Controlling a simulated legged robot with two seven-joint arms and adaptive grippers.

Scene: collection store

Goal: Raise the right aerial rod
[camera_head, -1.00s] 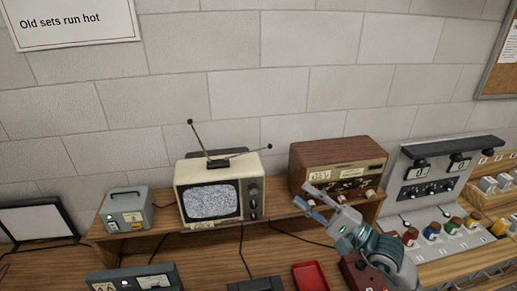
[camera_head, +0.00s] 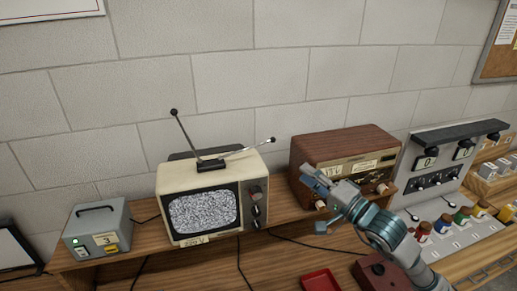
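The cream television (camera_head: 249,181) stands on the wooden shelf with static on its screen (camera_head: 203,211). A dark aerial base (camera_head: 211,165) sits on its top. The left aerial rod (camera_head: 190,134) stands steeply, leaning left. The right aerial rod (camera_head: 250,148) lies low, slanting slightly up to the right to a dark ball tip (camera_head: 273,140). My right gripper (camera_head: 316,203) is in front of the brown radio, right of and below the rod tip, apart from it. Its fingers look spread, with nothing between them. My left gripper is out of view.
The wooden radio (camera_head: 338,147) stands right of the television, with a narrow gap between. A grey box (camera_head: 97,229) is at left. A red tray (camera_head: 320,281) lies in front. A control panel (camera_head: 432,180) stands at right. The wall above the television is clear.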

